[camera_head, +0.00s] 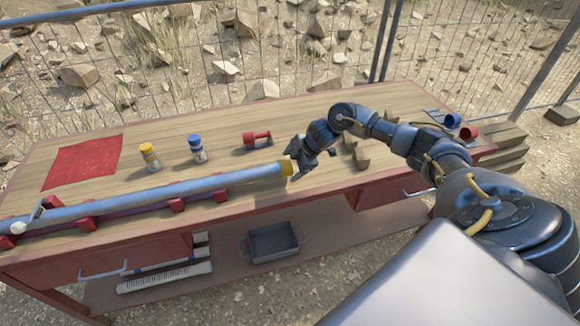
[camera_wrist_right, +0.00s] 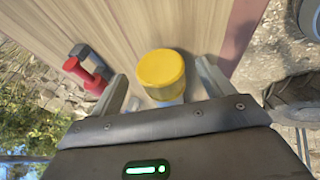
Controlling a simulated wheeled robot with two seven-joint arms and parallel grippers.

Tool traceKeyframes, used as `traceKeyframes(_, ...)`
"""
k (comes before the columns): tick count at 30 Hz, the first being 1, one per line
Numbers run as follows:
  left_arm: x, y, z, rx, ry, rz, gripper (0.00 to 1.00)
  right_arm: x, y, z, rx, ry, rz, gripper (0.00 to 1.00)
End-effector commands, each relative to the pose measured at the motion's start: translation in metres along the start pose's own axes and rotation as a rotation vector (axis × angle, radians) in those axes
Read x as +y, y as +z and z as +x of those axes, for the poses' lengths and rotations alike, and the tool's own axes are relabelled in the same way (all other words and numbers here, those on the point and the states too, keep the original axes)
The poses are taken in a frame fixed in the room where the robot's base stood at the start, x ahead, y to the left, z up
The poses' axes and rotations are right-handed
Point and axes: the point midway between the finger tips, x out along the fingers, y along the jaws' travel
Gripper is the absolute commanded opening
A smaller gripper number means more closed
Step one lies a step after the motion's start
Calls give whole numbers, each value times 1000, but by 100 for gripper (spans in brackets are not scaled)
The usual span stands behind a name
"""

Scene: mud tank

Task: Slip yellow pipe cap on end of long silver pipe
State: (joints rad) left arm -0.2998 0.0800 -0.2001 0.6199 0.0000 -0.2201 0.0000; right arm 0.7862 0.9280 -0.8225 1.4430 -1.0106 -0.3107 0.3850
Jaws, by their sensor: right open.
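The long silver pipe (camera_head: 170,192) lies along the front of the workbench, held in red supports. The yellow pipe cap (camera_head: 286,168) is at the pipe's right end. In the right wrist view the round yellow cap (camera_wrist_right: 162,68) sits between the two spread fingers, with gaps on both sides. My right gripper (camera_head: 297,160) is open at the cap, and its fingers (camera_wrist_right: 160,78) hold nothing. A short pale piece shows under the cap in the wrist view, so the cap appears seated on the pipe end. My left gripper is not in view.
On the wooden bench (camera_head: 225,160) stand a yellow-topped bottle (camera_head: 150,156), a blue-topped bottle (camera_head: 197,149) and a red object (camera_head: 257,138). A red cloth (camera_head: 82,161) lies left. A grey tray (camera_head: 272,242) is on the lower shelf. Wire fence stands behind.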

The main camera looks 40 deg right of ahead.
Motion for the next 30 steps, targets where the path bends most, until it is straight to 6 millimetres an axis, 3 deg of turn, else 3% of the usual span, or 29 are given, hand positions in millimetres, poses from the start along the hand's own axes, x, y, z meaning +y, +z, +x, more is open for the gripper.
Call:
traceKeyframes(6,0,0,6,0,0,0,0,0,1,-45,-1,3,-3,80)
traceKeyframes(13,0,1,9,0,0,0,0,0,1,-78,0,2,-2,80)
traceKeyframes(20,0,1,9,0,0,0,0,0,0,-87,0,0,-1,80)
traceKeyframes(30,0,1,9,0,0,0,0,-5,-6,-79,9,4,-10,80)
